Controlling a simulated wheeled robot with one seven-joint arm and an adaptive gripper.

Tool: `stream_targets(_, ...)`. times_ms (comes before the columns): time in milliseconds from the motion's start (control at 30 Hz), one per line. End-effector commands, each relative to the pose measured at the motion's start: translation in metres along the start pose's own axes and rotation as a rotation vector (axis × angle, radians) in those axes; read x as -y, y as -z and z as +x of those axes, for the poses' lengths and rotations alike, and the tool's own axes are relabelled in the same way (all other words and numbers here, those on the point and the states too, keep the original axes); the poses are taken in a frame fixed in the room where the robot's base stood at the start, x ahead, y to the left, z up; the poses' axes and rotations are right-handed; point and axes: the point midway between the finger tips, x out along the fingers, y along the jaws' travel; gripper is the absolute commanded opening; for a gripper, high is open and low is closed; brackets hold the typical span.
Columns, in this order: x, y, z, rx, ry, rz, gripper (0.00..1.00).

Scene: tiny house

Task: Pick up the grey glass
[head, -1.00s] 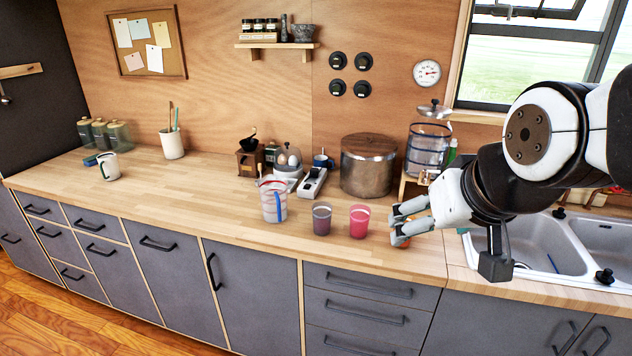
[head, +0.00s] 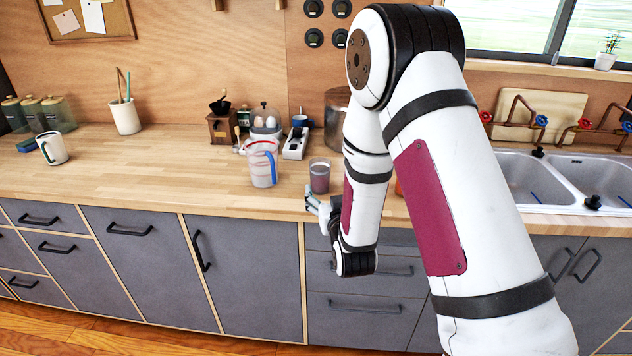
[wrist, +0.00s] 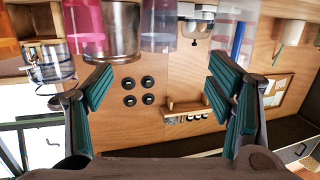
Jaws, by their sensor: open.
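The grey glass (head: 319,177) stands upright on the wooden counter near its front edge. My gripper (head: 312,198) is just in front of and below it at the counter edge, partly hidden by my arm. In the wrist view, which is upside down, the grey glass (wrist: 160,25) shows at the top centre, ahead of the gap between my open fingers (wrist: 160,75). Nothing is between the green finger pads. I cannot tell how far the glass is from the fingertips.
A clear measuring jug (head: 262,165) stands left of the glass. A pink glass (wrist: 84,25) stands on its other side, hidden by my arm in the head view. Behind are a coffee grinder (head: 221,126) and a metal pot (head: 336,118). The counter further left is mostly clear.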

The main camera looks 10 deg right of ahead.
Motion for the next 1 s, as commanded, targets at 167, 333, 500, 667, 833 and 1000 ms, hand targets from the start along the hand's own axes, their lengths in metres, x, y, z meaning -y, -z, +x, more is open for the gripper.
stream_targets(167,0.001,-0.038,0.002,-0.081,-0.009,-0.019,0.75)
stream_targets(333,0.001,-0.045,0.004,-0.119,-0.013,-0.025,0.75)
stream_targets(500,0.0,-0.041,0.029,-0.126,-0.015,-0.025,0.75)
stream_targets(667,-0.001,-0.038,0.059,-0.125,-0.014,-0.024,0.75)
stream_targets(833,0.0,-0.036,0.08,-0.123,-0.013,-0.025,0.75)
stream_targets(1000,-0.001,-0.035,0.089,-0.122,-0.013,-0.025,0.75)
